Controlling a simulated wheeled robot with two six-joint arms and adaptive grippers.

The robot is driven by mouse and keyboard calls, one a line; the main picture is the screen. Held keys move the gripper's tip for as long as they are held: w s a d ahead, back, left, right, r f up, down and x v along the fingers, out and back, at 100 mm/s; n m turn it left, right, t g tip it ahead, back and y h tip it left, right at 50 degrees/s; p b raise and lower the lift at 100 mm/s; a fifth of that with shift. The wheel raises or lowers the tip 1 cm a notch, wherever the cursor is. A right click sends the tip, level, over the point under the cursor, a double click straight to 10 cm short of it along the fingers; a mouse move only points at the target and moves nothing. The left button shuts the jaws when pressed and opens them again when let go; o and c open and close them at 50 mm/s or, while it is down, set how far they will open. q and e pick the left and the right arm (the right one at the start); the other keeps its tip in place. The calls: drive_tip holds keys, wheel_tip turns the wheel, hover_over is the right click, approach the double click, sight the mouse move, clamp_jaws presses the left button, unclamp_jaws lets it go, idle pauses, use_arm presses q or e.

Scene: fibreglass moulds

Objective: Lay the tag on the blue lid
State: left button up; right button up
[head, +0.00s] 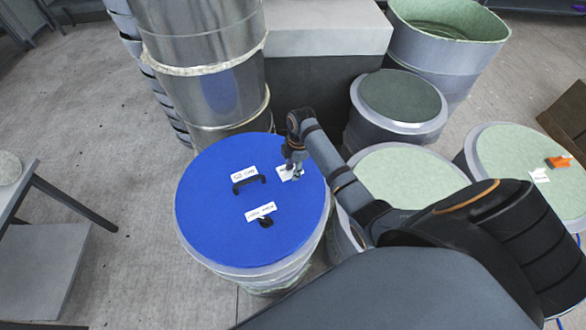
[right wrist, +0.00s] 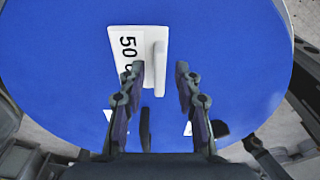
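The blue lid (head: 225,225) tops a drum in the middle of the head view and fills much of the right wrist view (right wrist: 60,60). A white tag (head: 285,172) is at the lid's right side, under my right gripper (head: 293,168). My left gripper is not in view.
The lid also bears two white labels (head: 244,174) (head: 261,212), a black handle (head: 249,183) and a black knob (head: 266,222). Green-topped drums (head: 405,172) stand close on the right, and a metal drum (head: 215,85) stands behind. A table (head: 20,185) is at the left.

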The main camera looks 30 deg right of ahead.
drive_tip(key=r, duration=0.3)
drive_tip(key=r+b, duration=0.1)
drive_tip(key=r, duration=0.2)
drive_tip(key=d+r+b, duration=0.1)
drive_tip(key=r, duration=0.2)
drive_tip(key=shift+d+r, duration=0.1)
wheel_tip(320, 180, up, 3)
drive_tip(key=shift+s+d+r+p, duration=0.1)
drive_tip(key=shift+d+p, duration=0.05)
drive_tip(key=shift+p, duration=1)
